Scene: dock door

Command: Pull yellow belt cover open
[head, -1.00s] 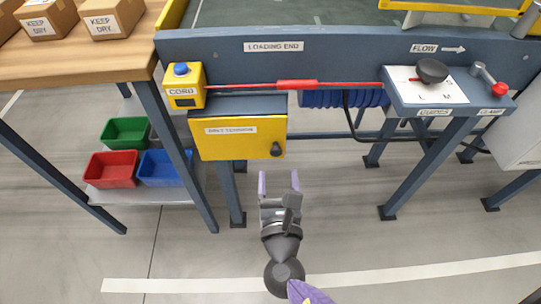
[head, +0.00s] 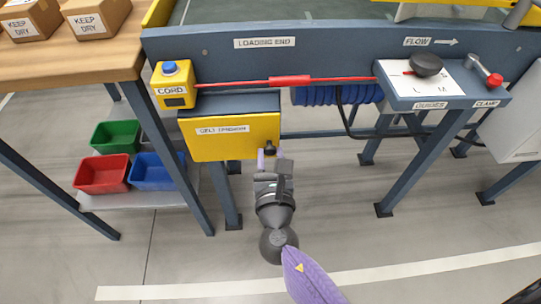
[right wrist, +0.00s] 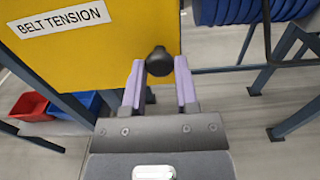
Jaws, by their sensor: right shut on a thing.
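The yellow belt cover (head: 225,142), labelled BELT TENSION, fronts a blue-grey box under the loading-end rail. It looks closed against the box. Its black knob (head: 270,148) sits at the lower right corner. My right gripper (head: 269,156) reaches up from below with its lilac fingers on either side of the knob and is shut on it. In the right wrist view the knob (right wrist: 159,62) sits between the two fingertips, with the yellow cover (right wrist: 100,50) to the left. My left gripper is not in view.
A yellow CORD box (head: 174,88) with a blue button and a red pull cord (head: 290,80) are above the cover. A wooden table (head: 70,55) with cartons stands left, over red, green and blue bins. A guides panel (head: 425,85) is right. Floor below is clear.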

